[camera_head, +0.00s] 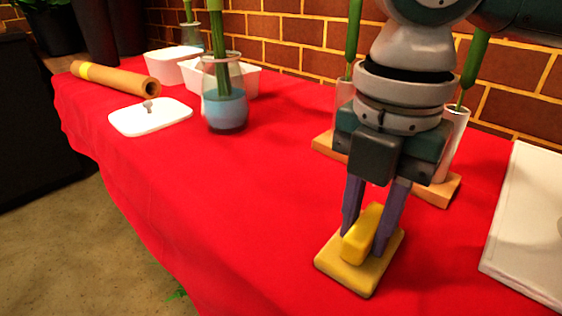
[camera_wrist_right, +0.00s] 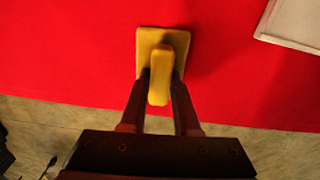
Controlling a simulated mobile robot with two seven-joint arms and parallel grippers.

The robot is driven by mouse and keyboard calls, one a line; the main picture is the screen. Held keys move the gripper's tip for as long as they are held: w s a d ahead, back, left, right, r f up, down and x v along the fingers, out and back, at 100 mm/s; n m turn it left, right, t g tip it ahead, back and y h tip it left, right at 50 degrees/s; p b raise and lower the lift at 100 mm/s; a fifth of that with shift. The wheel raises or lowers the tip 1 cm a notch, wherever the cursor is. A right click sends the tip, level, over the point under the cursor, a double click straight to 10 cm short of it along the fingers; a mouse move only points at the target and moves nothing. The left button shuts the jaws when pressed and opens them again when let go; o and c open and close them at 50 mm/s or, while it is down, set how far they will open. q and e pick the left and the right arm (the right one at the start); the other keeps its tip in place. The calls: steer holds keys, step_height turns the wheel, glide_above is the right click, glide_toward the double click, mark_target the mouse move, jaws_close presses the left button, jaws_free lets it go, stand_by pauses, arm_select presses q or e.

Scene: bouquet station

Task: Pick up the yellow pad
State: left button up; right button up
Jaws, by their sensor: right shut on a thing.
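The yellow pad (camera_head: 360,265) is a flat square with a raised yellow grip block on top. It is near the front edge of the red-covered table, and I cannot tell whether it touches the cloth. My right gripper (camera_head: 366,232) points down over it, its two fingers shut on the block. In the right wrist view the pad (camera_wrist_right: 150,42) shows beyond the block, with the fingers of my right gripper (camera_wrist_right: 158,90) on either side. The left gripper is not in view.
A wooden stand (camera_head: 440,189) with glass tubes and stems is behind my right gripper. A white board (camera_head: 530,225) lies to the right. A vase of blue water (camera_head: 225,108), a white lid (camera_head: 150,117) and a bamboo tube (camera_head: 115,80) are left. The cloth between is clear.

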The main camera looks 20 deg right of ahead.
mark_target(367, 223)
jaws_close()
steer(key=shift+r, duration=0.1)
step_height(367, 223, up, 20)
steer(key=p, duration=0.7)
steer(key=shift+o, duration=0.5)
jaws_free()
jaws_close()
